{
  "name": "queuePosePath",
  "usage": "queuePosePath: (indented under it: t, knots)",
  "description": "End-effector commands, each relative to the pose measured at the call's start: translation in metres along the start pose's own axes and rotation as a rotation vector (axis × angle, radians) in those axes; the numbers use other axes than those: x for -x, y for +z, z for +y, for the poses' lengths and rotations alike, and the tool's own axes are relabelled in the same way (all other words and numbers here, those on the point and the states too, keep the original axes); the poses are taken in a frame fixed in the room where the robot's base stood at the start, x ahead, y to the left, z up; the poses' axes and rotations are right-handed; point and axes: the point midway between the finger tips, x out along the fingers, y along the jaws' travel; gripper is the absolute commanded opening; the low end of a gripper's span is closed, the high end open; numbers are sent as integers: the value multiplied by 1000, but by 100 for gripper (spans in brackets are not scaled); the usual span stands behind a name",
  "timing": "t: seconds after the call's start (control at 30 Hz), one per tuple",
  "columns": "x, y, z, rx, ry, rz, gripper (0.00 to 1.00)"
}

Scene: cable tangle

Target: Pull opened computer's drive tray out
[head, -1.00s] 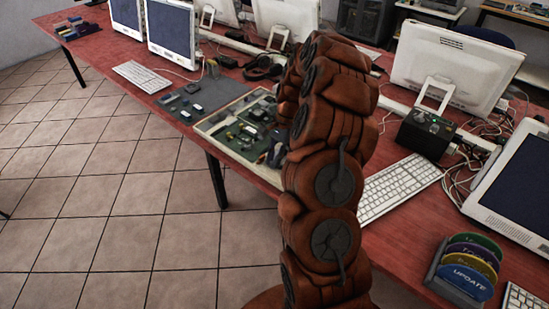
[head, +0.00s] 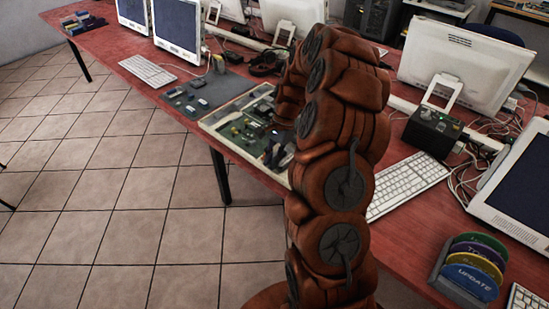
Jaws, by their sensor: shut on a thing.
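The opened computer (head: 209,123) lies flat on the red table, left of my arm. It is a pale shallow case with a green board and several small parts inside. My gripper (head: 277,153) is at the case's near right part, with dark fingers low over it. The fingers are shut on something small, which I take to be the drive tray. My arm hides the right side of the case, and the tray's outline cannot be made out.
A dark mat (head: 180,97) with small parts lies left of the case. A white keyboard (head: 409,186), a black box (head: 431,132) with cables and a disc rack (head: 468,268) stand to the right. Monitors line the back. Tiled floor is free in front.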

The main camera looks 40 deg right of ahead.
Motion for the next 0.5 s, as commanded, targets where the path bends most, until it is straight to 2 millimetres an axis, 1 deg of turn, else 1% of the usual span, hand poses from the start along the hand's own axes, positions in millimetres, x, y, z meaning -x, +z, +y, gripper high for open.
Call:
queuePosePath:
  t: [0.07,0.1,0.17,0.5]
  knots:
    - [-2,4,-1,1,2,-10,0]
    - [-2,4,-1,1,2,-11,20]
    - [-2,4,-1,1,2,-10,26]
    - [1,2,0,-1,0,-6,27]
